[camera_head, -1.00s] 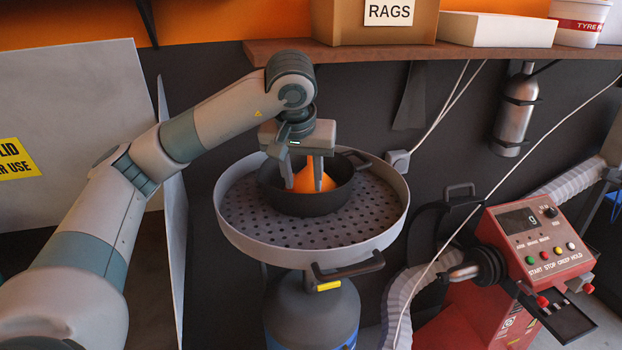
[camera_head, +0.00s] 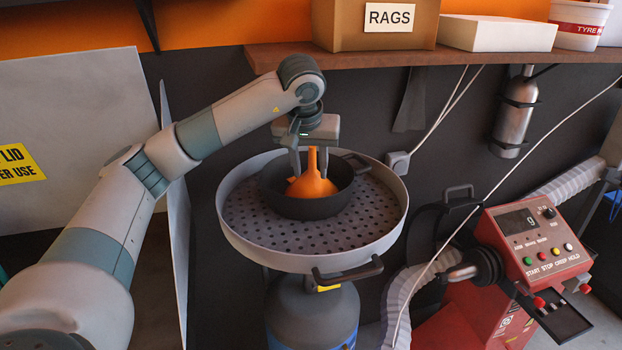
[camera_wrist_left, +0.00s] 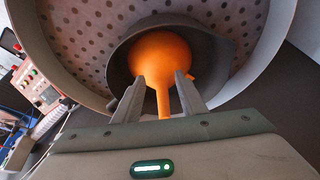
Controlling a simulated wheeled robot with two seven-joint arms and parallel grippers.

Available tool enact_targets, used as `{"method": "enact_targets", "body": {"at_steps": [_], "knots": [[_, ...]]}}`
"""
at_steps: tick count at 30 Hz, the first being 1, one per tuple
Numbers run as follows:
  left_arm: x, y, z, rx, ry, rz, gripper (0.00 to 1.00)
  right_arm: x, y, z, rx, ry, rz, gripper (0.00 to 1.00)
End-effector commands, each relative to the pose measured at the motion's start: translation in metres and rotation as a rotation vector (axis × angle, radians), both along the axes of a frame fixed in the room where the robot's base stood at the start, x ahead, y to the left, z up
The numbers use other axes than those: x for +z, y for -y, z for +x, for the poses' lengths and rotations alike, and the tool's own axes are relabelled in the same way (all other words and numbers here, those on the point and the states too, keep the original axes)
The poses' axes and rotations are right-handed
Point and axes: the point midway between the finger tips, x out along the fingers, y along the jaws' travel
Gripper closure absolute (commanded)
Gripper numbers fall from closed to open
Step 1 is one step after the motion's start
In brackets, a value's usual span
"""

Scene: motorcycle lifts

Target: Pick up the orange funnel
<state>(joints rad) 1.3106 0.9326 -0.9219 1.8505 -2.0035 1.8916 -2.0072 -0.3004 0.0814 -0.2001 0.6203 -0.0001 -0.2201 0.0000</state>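The orange funnel (camera_head: 312,180) sits spout up inside a black pan (camera_head: 307,208) on a round perforated tray (camera_head: 235,210). My right gripper is in neither view.
A wooden shelf (camera_head: 290,53) with a RAGS box (camera_head: 340,25) runs above the tray. A red machine with a control panel (camera_head: 540,245) stands at the right. A pale lid (camera_head: 80,110) stands at the left. The pan's handle (camera_head: 356,160) points to the back right.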

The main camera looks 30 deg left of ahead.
Motion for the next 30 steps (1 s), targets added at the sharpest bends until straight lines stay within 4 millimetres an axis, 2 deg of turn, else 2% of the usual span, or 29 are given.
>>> {"method": "enact_targets", "body": {"at_steps": [10,20,24,30], "knots": [[0.001,-0.003,0.007,0.002,-0.002,-0.002,0.62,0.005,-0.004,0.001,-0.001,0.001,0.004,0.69],[0.002,-0.021,0.046,0.003,-0.002,-0.001,0.62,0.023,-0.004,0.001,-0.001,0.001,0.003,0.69],[-0.007,-0.023,0.048,0.0,-0.002,0.0,0.62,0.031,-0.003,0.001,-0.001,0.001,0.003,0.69],[-0.012,-0.023,0.049,0.0,0.0,0.001,0.62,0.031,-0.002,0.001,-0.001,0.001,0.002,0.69]]}}
